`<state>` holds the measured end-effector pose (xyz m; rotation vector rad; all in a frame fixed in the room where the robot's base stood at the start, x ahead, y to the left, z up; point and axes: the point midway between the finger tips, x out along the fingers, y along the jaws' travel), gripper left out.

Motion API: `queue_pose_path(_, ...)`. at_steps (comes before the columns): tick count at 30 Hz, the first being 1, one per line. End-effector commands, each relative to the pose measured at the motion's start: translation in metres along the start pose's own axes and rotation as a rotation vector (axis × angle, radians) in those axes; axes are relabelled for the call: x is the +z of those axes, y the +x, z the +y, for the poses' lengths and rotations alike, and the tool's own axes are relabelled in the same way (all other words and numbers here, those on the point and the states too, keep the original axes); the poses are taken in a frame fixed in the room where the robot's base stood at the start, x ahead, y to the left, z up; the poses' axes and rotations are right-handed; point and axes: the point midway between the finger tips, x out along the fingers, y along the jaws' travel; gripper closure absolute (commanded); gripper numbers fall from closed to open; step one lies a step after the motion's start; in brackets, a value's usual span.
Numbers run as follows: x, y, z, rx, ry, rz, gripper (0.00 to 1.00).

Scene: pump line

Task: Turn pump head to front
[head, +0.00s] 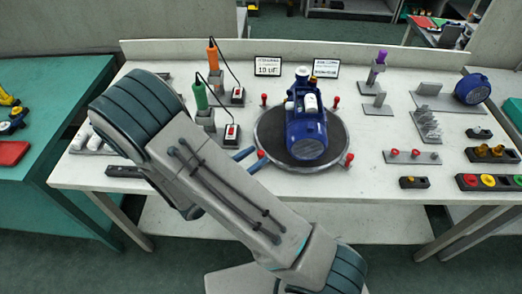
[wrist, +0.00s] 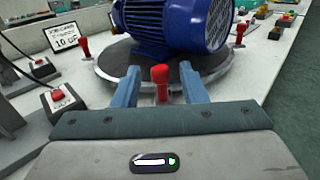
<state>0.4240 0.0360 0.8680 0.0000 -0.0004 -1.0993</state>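The blue pump (head: 306,135) lies on a round dark turntable (head: 270,135) in the middle of the bench. Its ribbed motor end faces the bench's front edge in the head view, and a white-capped part is at its far end. Red-knobbed handles stand around the turntable's rim. My gripper (head: 249,161) is at the turntable's front-left rim. In the wrist view its two blue fingers (wrist: 160,88) are open on either side of one red handle (wrist: 160,78), with gaps showing on both sides. The pump also shows behind it in the wrist view (wrist: 175,20).
Orange (head: 212,55) and green (head: 200,96) tools on stands and red-button boxes (head: 231,134) are left of the turntable. A pegged strip (head: 412,156), a motor (head: 472,88) and coloured buttons (head: 488,181) are at right. My arm crosses the bench's front left.

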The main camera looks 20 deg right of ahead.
Motion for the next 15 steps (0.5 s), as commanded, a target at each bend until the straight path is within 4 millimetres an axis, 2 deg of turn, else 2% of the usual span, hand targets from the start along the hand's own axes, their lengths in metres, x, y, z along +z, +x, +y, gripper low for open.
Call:
queue_pose_path(3, 0.001, 0.017, -0.001, -0.002, -0.002, -0.001, 0.61)
queue_pose_path(6, 0.0, 0.025, 0.0, -0.001, -0.001, 0.0, 0.61)
queue_pose_path(15, 0.0, 0.03, 0.0, 0.0, 0.0, 0.0, 0.61)
